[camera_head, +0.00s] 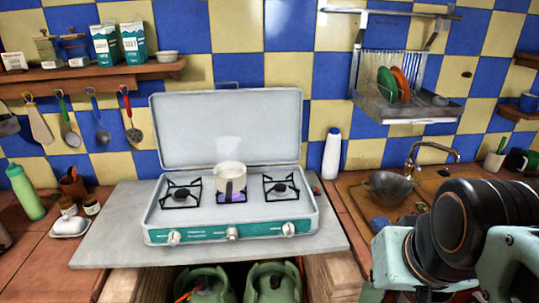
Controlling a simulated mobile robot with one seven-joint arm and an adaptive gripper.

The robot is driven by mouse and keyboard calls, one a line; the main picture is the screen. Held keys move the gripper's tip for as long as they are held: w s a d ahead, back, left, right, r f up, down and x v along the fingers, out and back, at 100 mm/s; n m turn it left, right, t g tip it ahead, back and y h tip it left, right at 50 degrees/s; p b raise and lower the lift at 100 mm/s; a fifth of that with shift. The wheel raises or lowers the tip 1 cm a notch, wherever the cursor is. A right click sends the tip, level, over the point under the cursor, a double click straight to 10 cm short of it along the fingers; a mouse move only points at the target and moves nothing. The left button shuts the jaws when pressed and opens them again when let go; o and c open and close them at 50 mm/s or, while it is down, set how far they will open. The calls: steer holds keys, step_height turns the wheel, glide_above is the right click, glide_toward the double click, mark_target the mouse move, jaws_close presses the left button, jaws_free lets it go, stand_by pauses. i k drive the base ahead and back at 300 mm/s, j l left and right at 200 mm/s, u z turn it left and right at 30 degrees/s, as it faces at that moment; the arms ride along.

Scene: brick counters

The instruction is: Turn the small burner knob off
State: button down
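A portable stove (190,230) with its lid raised stands on a grey slab. Its teal front carries three pale knobs: a left knob (173,237), a middle knob (232,233) and a right knob (289,228). A small white pot (229,175) sits over the middle burner (232,197), where a purple-blue glow shows, with pale steam above. The left burner (181,195) and right burner (281,188) are bare, with no flame visible. Exact knob angles are too small to tell. My arm is at the lower right, away from the knobs; my gripper's fingers are not visible.
A white bottle (331,155) stands right of the stove. A metal bowl (387,188) sits near the sink. A green bottle (25,192) and jars stand at left. Green gas cylinders (272,285) are below the slab. Space before the knobs is clear.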

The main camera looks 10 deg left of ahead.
mark_target(230, 231)
steer(key=u, duration=1)
